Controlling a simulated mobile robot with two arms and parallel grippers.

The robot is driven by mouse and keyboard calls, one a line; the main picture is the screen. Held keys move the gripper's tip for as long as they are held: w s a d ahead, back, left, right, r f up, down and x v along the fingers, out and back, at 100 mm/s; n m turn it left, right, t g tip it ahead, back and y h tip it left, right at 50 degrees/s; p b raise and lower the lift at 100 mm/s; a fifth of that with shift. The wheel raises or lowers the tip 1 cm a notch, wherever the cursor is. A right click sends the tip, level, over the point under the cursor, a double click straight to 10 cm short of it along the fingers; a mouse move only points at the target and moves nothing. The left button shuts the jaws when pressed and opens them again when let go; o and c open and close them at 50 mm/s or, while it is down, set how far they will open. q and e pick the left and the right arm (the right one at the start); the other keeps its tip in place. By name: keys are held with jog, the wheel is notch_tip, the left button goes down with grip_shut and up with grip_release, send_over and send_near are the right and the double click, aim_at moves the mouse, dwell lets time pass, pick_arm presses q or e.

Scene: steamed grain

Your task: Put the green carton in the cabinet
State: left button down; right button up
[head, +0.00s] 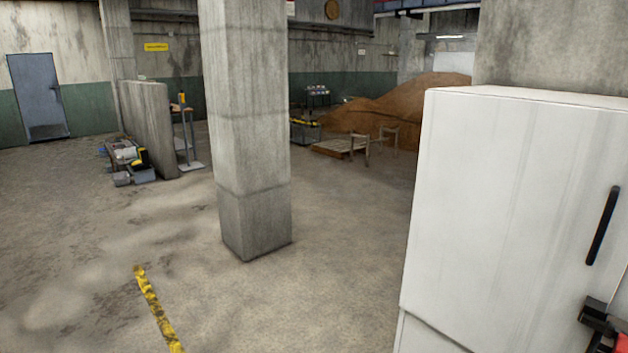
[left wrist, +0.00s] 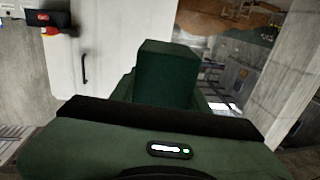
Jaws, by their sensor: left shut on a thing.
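The white cabinet (head: 500,200) stands at the right of the head view, with a black vertical handle (head: 603,226); its visible faces look shut. It also shows in the left wrist view (left wrist: 105,60), with the handle at its left. The dark green carton (left wrist: 165,75) is in the middle of the left wrist view, in front of my left gripper (left wrist: 165,108), which is shut on it. The gripper's body hides the carton's lower part and the fingertips. The carton appears apart from the cabinet. My right gripper is not in view.
A black and red thing (head: 598,318) at the lower right edge overlaps the cabinet front; I cannot tell what it is. A concrete pillar (head: 245,130) stands left of the cabinet, with open floor (head: 330,280) between. A brown heap (head: 410,105) lies behind.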

pick_arm(q)
jog(key=s+a+f+n+t+y, duration=0.1)
jog(key=a+n+t+y, duration=0.1)
jog(key=a+y, duration=0.3)
jog(key=a+f+n+t+y, duration=0.1)
jog(key=a+f+n+y, duration=0.1)
jog(key=a+n+y, duration=0.3)
jog(key=a+y, duration=0.1)
jog(key=a, duration=0.2)
jog(key=shift+s+n+t, duration=0.3)
jog(key=shift+s+t, duration=0.1)
jog(key=shift+d+r, duration=0.1)
